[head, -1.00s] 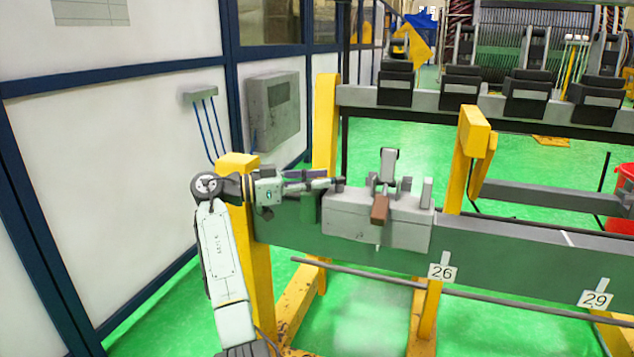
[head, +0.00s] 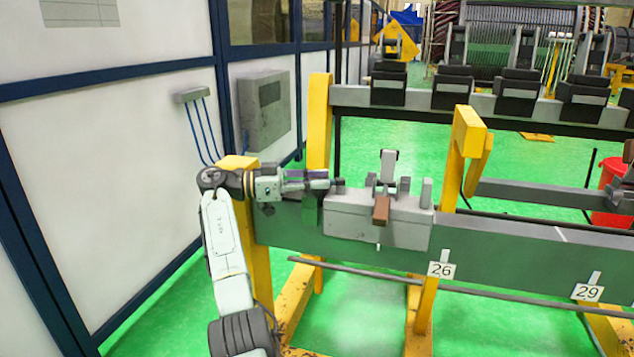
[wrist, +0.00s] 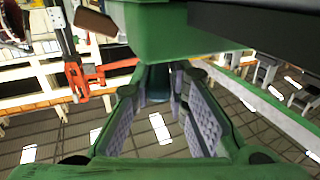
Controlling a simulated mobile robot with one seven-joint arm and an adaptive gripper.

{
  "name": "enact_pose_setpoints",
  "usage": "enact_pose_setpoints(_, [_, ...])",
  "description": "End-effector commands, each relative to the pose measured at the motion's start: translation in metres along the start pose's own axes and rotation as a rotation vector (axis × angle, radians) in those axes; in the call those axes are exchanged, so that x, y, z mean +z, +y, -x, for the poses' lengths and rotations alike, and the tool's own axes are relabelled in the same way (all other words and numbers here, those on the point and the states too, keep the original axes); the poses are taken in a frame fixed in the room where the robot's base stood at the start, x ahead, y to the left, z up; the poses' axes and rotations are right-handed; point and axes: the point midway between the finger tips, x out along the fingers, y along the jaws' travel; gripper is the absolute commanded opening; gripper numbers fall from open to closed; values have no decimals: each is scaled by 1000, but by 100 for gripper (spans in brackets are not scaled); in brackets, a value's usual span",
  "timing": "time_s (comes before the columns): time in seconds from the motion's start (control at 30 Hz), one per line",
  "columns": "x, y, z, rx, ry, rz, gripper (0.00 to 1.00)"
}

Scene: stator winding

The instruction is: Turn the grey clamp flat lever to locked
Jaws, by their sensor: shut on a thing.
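The grey clamp (head: 355,226) is a block on the long green beam. It carries an upright grey bracket (head: 388,166) and a brown-ended handle (head: 381,210) that points toward me. My gripper (head: 333,185) is at the clamp's left end, reaching in from the left. Its fingers are closed around the small dark end of the flat lever (head: 339,183). In the wrist view my gripper (wrist: 163,75) has its padded fingers on either side of a dark round piece (wrist: 154,84), likely this lever's end. The fingers hide most of the lever, so its exact angle is unclear.
The green beam (head: 490,248) runs right past plates 26 (head: 441,270) and 29 (head: 588,292). Yellow posts stand left (head: 318,120) and right (head: 455,165) of the clamp. A wall with a grey box (head: 264,110) is at left. More clamps line the back rail.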

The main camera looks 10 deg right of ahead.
Motion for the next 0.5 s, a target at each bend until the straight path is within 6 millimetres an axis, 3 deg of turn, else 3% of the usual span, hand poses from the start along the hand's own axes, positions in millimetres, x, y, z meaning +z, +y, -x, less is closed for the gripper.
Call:
enact_pose_setpoints(0.13, [1, 0, 0, 1, -2, 0, 0])
enact_pose_setpoints(0.17, [1, 0, 0, 1, -2, 0, 16])
enact_pose_setpoints(0.5, [0, 0, 0, 0, -1, 1, 35])
